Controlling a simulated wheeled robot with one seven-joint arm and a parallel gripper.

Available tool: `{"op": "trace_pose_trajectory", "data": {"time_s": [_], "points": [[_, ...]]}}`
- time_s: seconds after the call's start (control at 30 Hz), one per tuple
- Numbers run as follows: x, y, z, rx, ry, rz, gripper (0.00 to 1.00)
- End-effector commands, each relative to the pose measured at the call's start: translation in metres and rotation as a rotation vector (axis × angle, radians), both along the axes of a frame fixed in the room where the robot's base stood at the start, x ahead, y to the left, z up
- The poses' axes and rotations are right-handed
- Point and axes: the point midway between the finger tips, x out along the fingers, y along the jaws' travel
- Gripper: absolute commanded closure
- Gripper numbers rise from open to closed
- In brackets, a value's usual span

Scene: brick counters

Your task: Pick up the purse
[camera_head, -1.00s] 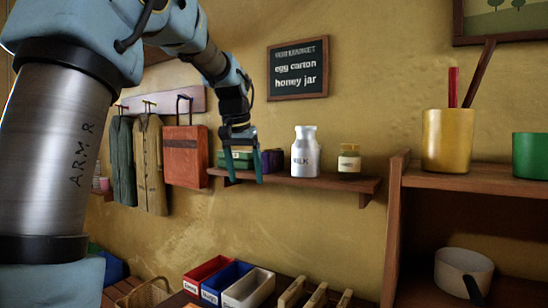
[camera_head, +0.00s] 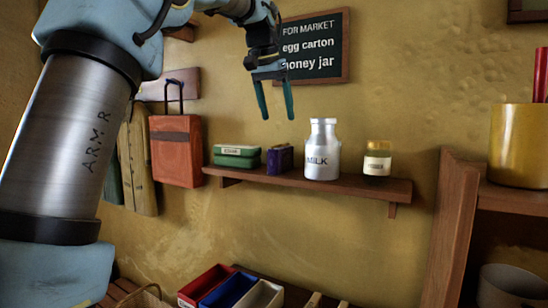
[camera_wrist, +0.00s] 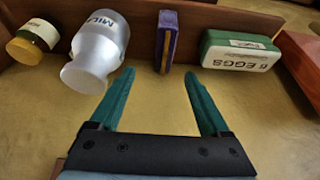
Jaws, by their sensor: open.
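A small purple item with a gold-coloured edge, which looks like the purse (camera_head: 280,160), stands upright on the wall shelf (camera_head: 330,188). It sits between the green egg carton (camera_head: 236,156) and the milk can (camera_head: 322,150). My gripper (camera_head: 277,116) is open and empty, fingers pointing down, above the shelf in the head view. In the wrist view the purse (camera_wrist: 167,42) shows beyond the gap between the open fingertips (camera_wrist: 159,74), and nothing is between them.
A honey jar (camera_head: 376,158) stands at the shelf's right end. An orange-brown bag (camera_head: 176,150) hangs from a hook left of the shelf. A chalkboard (camera_head: 315,48) is on the wall behind my gripper. Coloured bins (camera_head: 228,290) stand below. A yellow pot (camera_head: 517,145) is at the right.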

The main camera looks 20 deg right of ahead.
Motion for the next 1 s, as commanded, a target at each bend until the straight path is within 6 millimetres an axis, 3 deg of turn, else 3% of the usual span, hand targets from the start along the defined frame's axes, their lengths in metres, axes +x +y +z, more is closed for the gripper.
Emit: {"op": "trace_pose_trajectory", "data": {"time_s": [0.3, 0.57, 0.8, 1.0], "points": [[0.009, -0.013, -0.037, 0.002, 0.003, -0.003, 0.20], [0.015, -0.017, -0.055, 0.000, 0.001, -0.001, 0.20], [0.024, -0.023, -0.087, 0.002, 0.002, -0.001, 0.20], [0.028, -0.027, -0.100, -0.001, -0.001, -0.001, 0.20]]}}
